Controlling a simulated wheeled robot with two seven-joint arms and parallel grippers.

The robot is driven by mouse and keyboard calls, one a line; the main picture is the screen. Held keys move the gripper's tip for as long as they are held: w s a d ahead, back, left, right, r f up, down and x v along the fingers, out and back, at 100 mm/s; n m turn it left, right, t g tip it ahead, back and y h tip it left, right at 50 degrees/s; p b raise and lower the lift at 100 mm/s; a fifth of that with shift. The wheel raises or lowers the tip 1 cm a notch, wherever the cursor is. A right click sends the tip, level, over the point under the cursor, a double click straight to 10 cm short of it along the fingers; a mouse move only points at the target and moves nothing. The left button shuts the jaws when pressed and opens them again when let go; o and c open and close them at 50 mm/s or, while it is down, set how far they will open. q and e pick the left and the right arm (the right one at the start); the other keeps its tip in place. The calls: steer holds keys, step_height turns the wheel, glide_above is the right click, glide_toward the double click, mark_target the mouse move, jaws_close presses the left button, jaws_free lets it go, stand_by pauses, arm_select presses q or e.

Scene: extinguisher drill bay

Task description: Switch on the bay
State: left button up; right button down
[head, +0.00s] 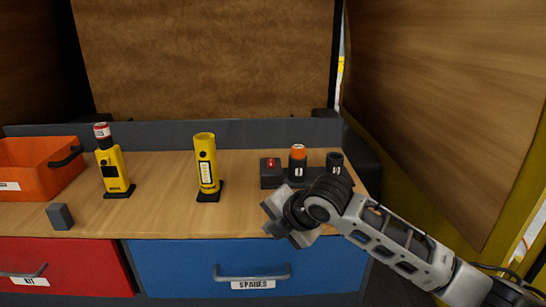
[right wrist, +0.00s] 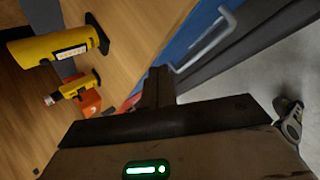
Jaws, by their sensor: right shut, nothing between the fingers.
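A dark control block (head: 271,180) sits at the back right of the wooden worktop. A small red switch (head: 270,163) with a white mark is on its left part; its on or off position is too small to tell. My right gripper (head: 278,222) is in front of the block, above the worktop's front edge, apart from the switch. Its fingers (right wrist: 158,88) are together and empty in the right wrist view. A grey part at the right edge of that view looks like my left gripper (right wrist: 290,122); its jaws are not clear.
An orange-topped cylinder (head: 298,155) and a black cylinder (head: 334,163) stand by the switch. Yellow units (head: 207,165) and (head: 113,170), a grey block (head: 60,216) and an orange bin (head: 35,165) stand left. Below are red (head: 80,262) and blue drawers (head: 180,265). A side panel rises right.

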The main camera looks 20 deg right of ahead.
steer(key=s+a+f+m+t+y, duration=0.1)
steer(key=s+a+f+m, duration=0.1)
steer(key=s+f+m, duration=0.5)
steer(key=s+a+f+m+t+y, duration=0.1)
steer(key=s+a+f+m, duration=0.15)
steer(key=f+m, duration=0.4)
steer(key=s+d+f+m+h, duration=0.1)
steer(key=s+d+f+m, duration=0.1)
steer(key=s+f+m, duration=0.2)
steer(key=s+d+f+m+h, duration=0.1)
steer(key=s+d+f+m, duration=0.2)
steer(key=s, duration=0.7)
step_height(320, 180, down, 2)
steer(key=shift+s+f+m+h, duration=0.25)
steer(key=shift+s+m+h, duration=0.15)
steer(key=shift+m, duration=0.75)
